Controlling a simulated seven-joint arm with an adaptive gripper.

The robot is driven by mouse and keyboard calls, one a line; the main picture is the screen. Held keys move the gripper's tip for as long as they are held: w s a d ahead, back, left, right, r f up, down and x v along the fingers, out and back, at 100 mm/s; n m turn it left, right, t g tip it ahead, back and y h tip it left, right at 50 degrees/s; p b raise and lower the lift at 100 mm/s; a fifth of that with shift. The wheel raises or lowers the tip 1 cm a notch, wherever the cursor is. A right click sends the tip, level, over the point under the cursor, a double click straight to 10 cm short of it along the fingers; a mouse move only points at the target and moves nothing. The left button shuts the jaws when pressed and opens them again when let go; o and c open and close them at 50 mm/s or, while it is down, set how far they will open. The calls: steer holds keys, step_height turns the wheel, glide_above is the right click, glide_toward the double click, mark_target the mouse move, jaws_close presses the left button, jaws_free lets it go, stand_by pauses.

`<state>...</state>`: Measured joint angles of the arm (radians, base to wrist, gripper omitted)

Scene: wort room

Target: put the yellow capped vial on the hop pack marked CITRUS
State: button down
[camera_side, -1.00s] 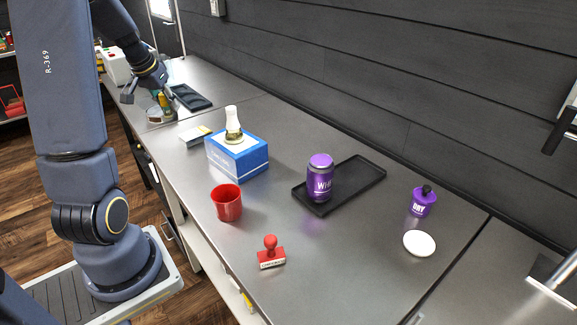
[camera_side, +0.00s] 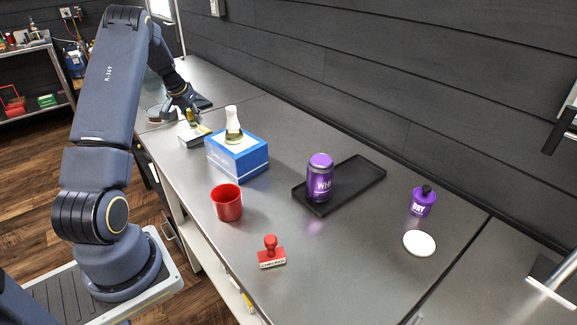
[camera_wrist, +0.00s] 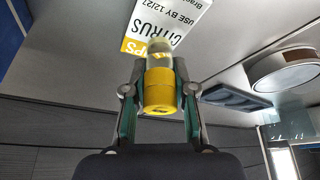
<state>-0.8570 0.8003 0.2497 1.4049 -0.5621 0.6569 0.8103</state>
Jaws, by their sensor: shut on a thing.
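My gripper (camera_wrist: 160,98) is shut on the yellow capped vial (camera_wrist: 160,88), with one finger on each side of the cap. The vial also shows small in the side view (camera_side: 191,116), below my gripper (camera_side: 188,108). The hop pack (camera_side: 194,137) is a flat, pale pack lying on the bench left of the blue box. In the wrist view its white and yellow label reads CITRUS (camera_wrist: 172,24), just beyond the vial's clear end. The vial is over or at the pack's far part. I cannot tell whether they touch.
A blue box (camera_side: 240,160) carrying a flask (camera_side: 233,127) stands close to the right of the pack. A red cup (camera_side: 227,203) and a purple can (camera_side: 320,178) stand nearer the camera.

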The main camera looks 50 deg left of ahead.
steer(key=shift+f, duration=0.75)
steer(key=shift+f, duration=0.1)
steer(key=c, duration=0.9)
jaws_free()
steer(key=shift+c, duration=0.2)
